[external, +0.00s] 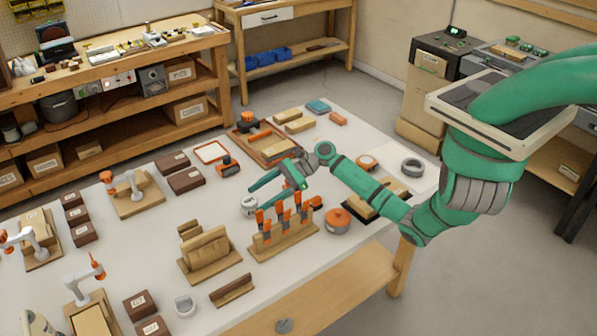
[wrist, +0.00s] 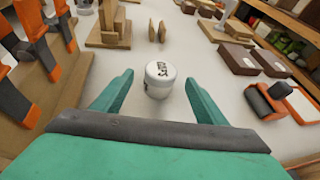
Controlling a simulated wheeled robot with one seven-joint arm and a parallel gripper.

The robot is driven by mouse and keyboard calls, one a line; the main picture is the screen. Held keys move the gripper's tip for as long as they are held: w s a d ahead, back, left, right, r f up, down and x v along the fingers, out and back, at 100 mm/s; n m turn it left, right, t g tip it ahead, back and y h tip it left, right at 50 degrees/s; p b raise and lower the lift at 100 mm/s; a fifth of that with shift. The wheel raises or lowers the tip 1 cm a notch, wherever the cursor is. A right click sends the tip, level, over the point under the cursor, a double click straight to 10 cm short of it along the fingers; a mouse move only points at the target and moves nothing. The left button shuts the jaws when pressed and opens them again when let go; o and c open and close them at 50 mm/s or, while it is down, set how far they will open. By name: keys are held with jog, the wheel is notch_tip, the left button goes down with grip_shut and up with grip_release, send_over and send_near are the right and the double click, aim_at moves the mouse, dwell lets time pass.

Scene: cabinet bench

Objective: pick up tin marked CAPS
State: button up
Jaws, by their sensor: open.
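A small white tin (wrist: 159,82) with dark lettering stands on the table, just ahead of my gripper in the wrist view; the lettering is too small to read surely. My gripper (wrist: 158,92) is open, with one green finger on each side of the line to the tin and nothing between them. In the external view the tin (external: 249,205) stands beside the fingertips of my gripper (external: 262,192). I cannot tell whether the fingertips reach past its near side.
A wooden rack (external: 283,238) with several orange-handled tools stands close to the tin, at left in the wrist view. Dark boxes (external: 186,180) and an orange-framed tray (external: 211,152) lie farther back. The white tabletop (external: 225,215) around the tin is clear.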

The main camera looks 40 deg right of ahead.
aim_at(249, 200)
jog(key=x, duration=0.5)
jog(key=c, duration=1.2)
jog(key=shift+o, duration=0.2)
jog(key=shift+r, duration=0.15)
